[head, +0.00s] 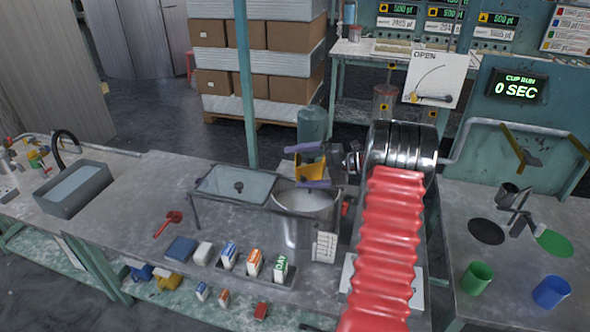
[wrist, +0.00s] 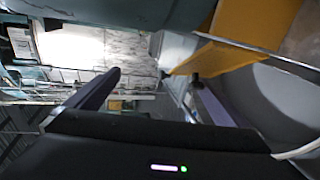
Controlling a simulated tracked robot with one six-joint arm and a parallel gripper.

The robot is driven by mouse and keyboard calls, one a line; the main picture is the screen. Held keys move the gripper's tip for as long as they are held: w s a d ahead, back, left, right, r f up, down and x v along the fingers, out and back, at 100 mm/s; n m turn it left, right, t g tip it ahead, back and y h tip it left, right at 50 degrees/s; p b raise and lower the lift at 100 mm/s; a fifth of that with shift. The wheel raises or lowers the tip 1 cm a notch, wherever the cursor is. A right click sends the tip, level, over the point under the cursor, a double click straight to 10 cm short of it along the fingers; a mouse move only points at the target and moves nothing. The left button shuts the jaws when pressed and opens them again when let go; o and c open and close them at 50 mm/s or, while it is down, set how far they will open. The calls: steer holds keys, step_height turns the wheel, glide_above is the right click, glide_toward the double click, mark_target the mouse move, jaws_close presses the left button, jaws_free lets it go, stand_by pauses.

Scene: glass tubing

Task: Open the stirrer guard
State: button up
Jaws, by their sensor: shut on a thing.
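A steel pot (head: 290,222) stands on the bench in the head view. The contact itself is partly hidden.
Cartons (head: 254,264) stand in front of the pot. A red spoon (head: 168,223) and grey basin (head: 75,190) are to the left. A teal post (head: 245,80) rises behind the panel. Green (head: 477,278) and blue (head: 551,291) cups stand on the right bench.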

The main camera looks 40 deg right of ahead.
steer(key=shift+t, duration=0.3)
steer(key=shift+s+d+r, duration=0.6)
steer(key=shift+s+d, duration=0.2)
steer(key=shift+d, duration=0.1)
steer(key=shift+s+d+r, duration=0.55)
steer(key=shift+s+d, duration=0.3)
steer(key=shift+s+d+r, duration=0.6)
steer(key=shift+s+d, duration=0.2)
steer(key=shift+d, duration=0.1)
steer(key=shift+c, duration=0.3)
steer(key=shift+s+r, duration=0.15)
steer(key=shift+s, duration=0.15)
steer(key=c, duration=1.3)
steer(key=shift+s+d, duration=0.1)
steer(key=shift+d, duration=0.05)
steer(key=shift+c, duration=0.6)
steer(key=shift+f+v, duration=0.15)
steer(key=shift+v, duration=0.8)
steer(key=shift+f+v, duration=0.15)
steer(key=shift+v, duration=0.85)
steer(key=shift+s, duration=0.1)
steer(key=shift+c, duration=0.5)
